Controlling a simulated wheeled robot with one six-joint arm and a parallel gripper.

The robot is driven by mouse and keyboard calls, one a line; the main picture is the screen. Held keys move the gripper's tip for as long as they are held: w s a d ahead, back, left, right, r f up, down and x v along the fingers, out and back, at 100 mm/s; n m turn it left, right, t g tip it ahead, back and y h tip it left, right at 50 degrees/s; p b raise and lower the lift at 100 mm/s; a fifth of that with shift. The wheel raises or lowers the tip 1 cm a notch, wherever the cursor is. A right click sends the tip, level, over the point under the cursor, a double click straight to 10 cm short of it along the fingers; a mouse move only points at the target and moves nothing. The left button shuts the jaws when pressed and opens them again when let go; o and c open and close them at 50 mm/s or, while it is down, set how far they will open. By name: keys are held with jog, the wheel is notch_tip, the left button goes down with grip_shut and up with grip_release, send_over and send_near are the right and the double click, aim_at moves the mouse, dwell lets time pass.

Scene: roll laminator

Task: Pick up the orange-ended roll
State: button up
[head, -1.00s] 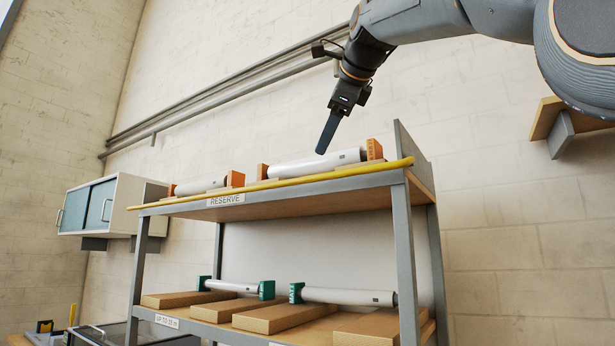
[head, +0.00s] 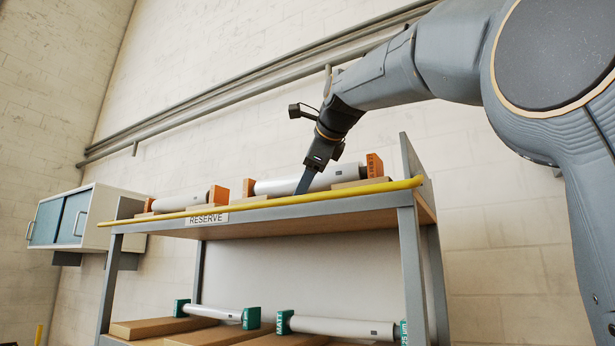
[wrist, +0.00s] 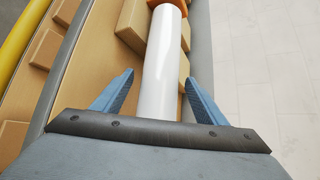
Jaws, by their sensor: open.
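A white roll with orange end blocks (head: 340,176) lies on the top shelf at the right, on wooden supports. A second, smaller-looking orange-ended roll (head: 182,202) lies to its left. My gripper (head: 303,190) points down at the right-hand roll, near its middle. In the wrist view the white roll (wrist: 163,60) runs between the two blue fingers of my gripper (wrist: 160,78), which are open, one on each side. An orange end (wrist: 170,4) shows at the top edge there.
A yellow rail (head: 290,200) runs along the front edge of the top shelf, above the RESERVE label (head: 207,218). A grey side panel (head: 412,160) stands at the shelf's right end. Green-ended rolls (head: 340,327) lie on the lower shelf. A wall cabinet (head: 75,217) hangs left.

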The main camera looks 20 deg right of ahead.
jog(key=shift+w+f, duration=0.25)
jog(key=shift+w, duration=0.35)
jog(key=c, duration=1.6)
jog(key=shift+r, duration=0.1)
grip_shut()
jog(key=shift+r, duration=0.1)
notch_tip(320, 180, up, 8)
jog(key=shift+f, duration=0.1)
jog(key=shift+r, duration=0.95)
